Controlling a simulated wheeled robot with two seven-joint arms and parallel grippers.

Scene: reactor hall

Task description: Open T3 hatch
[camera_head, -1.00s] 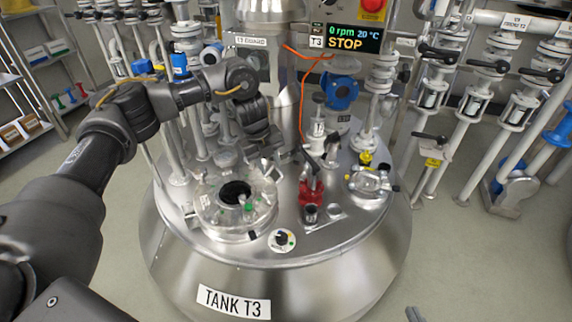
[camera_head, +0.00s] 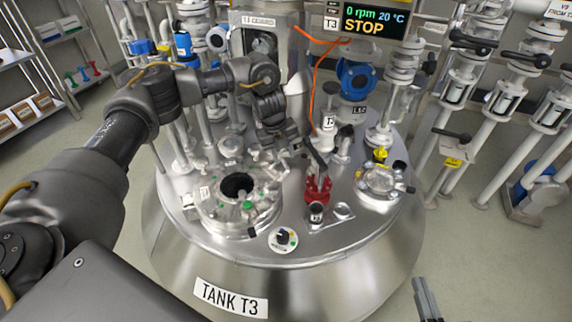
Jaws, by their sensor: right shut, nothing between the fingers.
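The tank T3 (camera_head: 205,258) is a large steel vessel with its label on the front. Its round hatch (camera_head: 262,212) sits on the left of the tank top, with clamps around the rim and a dark round centre; I cannot tell if that is glass or an opening. My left gripper (camera_head: 282,148) points down just behind and right of the hatch, apparently apart from it; its fingers are too dark and small to read. My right gripper (camera_head: 428,299) is at the bottom edge, right of the tank, shut and empty.
A red valve (camera_head: 317,188) stands right of the hatch, and a smaller round port (camera_head: 380,180) is further right. The display (camera_head: 376,20) reads 0 rpm, 20 °C, STOP. Pipes crowd the right; a shelf (camera_head: 30,110) stands left.

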